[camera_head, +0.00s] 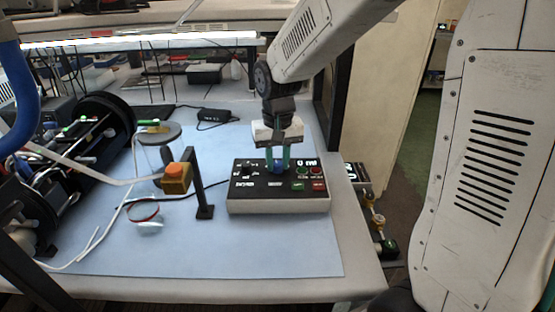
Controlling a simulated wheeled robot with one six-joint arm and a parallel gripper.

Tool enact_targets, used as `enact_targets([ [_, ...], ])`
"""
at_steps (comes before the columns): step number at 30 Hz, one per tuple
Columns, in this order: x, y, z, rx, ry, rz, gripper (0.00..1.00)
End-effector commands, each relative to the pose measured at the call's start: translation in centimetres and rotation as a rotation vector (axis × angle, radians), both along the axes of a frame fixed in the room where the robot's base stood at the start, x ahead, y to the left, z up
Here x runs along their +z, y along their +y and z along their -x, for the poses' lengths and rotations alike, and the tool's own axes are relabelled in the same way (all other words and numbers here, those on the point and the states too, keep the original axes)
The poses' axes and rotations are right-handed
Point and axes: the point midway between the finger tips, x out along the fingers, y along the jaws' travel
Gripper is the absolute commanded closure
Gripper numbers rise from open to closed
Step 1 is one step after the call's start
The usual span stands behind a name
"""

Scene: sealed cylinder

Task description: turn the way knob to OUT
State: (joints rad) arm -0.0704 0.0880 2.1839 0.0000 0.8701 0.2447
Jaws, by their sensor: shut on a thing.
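A dark control box (280,205) with a light grey lower edge sits on the blue mat near the table's right side. Its top carries white labels, which are too small to read, a black knob at the left, and green and red buttons at the right.
A large dark cylinder apparatus (85,140) fills the left side. A small black device (214,116) lies behind. The blue mat (270,250) in front is clear.

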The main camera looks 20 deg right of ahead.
Motion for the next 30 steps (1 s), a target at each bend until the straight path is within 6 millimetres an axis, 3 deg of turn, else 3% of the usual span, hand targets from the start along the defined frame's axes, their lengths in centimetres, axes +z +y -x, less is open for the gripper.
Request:
enact_targets([
  [18, 0.09, -0.11, -0.07, 0.563, -0.002, 0.0, 0.98],
  [30, 0.1, -0.15, -0.11, 0.776, -0.002, 0.0, 0.98],
])
